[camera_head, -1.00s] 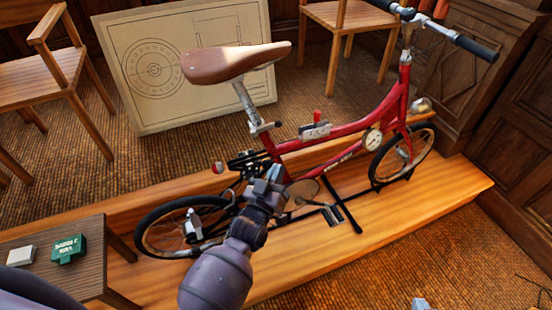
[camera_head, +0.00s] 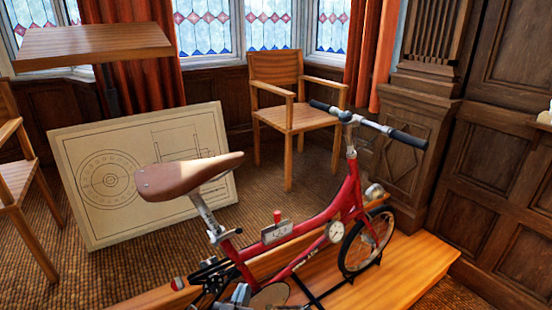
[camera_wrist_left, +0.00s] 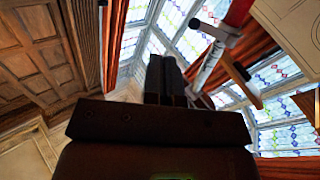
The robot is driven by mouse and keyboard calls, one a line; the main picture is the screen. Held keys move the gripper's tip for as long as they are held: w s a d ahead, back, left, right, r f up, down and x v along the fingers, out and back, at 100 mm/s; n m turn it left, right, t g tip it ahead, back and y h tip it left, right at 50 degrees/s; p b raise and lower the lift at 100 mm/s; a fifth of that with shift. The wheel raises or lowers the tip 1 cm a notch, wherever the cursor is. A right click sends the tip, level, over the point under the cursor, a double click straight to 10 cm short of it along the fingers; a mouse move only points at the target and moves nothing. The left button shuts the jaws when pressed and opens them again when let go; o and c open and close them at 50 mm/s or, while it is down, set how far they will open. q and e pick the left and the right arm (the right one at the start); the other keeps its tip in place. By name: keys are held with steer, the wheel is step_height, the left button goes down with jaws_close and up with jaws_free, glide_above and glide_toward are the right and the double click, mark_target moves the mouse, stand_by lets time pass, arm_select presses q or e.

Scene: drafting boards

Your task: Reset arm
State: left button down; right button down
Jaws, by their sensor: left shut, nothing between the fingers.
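Most of my left arm is below the picture. In the left wrist view the two fingers of the left gripper (camera_wrist_left: 167,80) are together with nothing between them. Red and silver parts of the bicycle (camera_wrist_left: 238,12) show beyond them, apart from the fingertips as far as I can tell. My right gripper is in neither view.
The bicycle stands on a wooden platform (camera_head: 410,262). A drawing board (camera_head: 75,160) leans behind it. A wooden armchair (camera_head: 290,115) and a raised wooden board (camera_head: 95,42) stand near the windows. Panelled wood (camera_head: 510,170) closes off the right side.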

arm_select(q)
steer(key=s+a+f+g+y, duration=0.2)
steer(key=s+a+f+g, duration=0.2)
steer(key=s+a, duration=0.5)
steer(key=s+a+f+g+y, duration=0.2)
steer(key=s+a+f, duration=0.5)
steer(key=s, duration=0.5)
steer(key=a+g, duration=0.1)
steer(key=a, duration=0.1)
steer(key=shift+s+a+m+g+y, duration=0.3)
steer(key=shift+s+a+g, duration=0.05)
steer(key=shift+s+g, duration=0.05)
